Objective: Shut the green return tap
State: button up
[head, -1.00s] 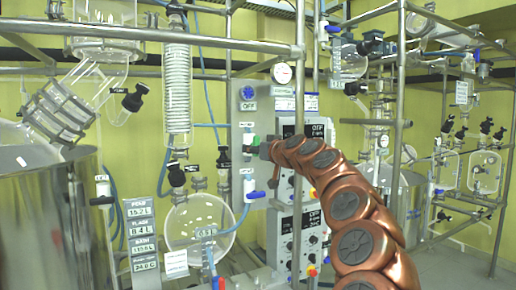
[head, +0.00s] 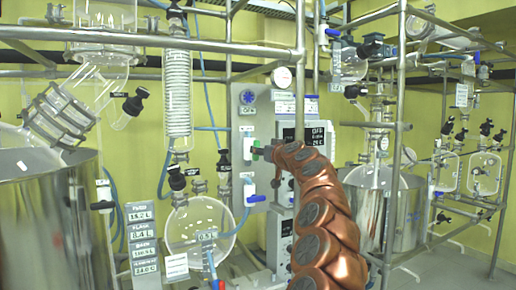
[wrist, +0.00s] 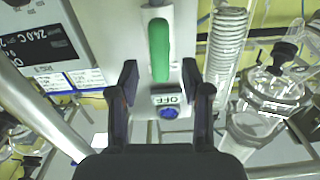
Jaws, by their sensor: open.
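The green tap handle (wrist: 160,48) stands out in the wrist view, lengthwise in the picture, on a white fitting on the grey panel. My gripper (wrist: 160,80) is open, its two dark fingers one on each side of the handle's line with gaps on both sides. I cannot tell whether the fingertips reach the handle in depth. In the head view a bit of the green handle (head: 256,143) shows at the panel's left edge, just left of my gripper (head: 263,151), which my copper arm partly hides.
A blue knob (wrist: 169,112) with an OFF label sits on the same panel. A round glass flask (head: 200,228) and a vertical metal post (head: 300,80) are close to my arm.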

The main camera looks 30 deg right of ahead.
jog(key=shift+w+d+p, duration=0.2)
jog(key=shift+w+p, duration=0.55)
jog(key=shift+w, duration=0.7)
jog(key=shift+w, duration=0.1)
jog(key=shift+c, duration=0.4)
grip_shut()
